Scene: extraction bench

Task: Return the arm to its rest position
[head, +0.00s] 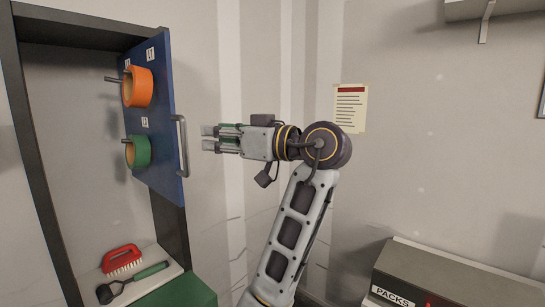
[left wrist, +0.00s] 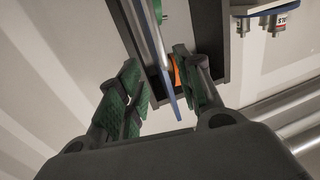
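My left gripper (head: 207,138) is at mid-height in the head view, with its arm reaching up from below and its fingers pointing left. It is open and empty. In the left wrist view its green-padded fingers (left wrist: 165,90) stand well apart. The fingertips are to the right of the blue door panel (head: 164,95) and its grey handle (head: 181,146), with a gap between in the picture. The panel's edge also shows between the fingers in the left wrist view (left wrist: 172,105). My right gripper is not in view.
An orange ring (head: 139,87) and a green ring (head: 140,152) hang on pegs on the panel. A red brush (head: 122,259) and a black-headed, green-handled tool (head: 132,284) lie below. A box marked PACKS (head: 430,280) stands at lower right. A shelf (head: 495,9) is at upper right.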

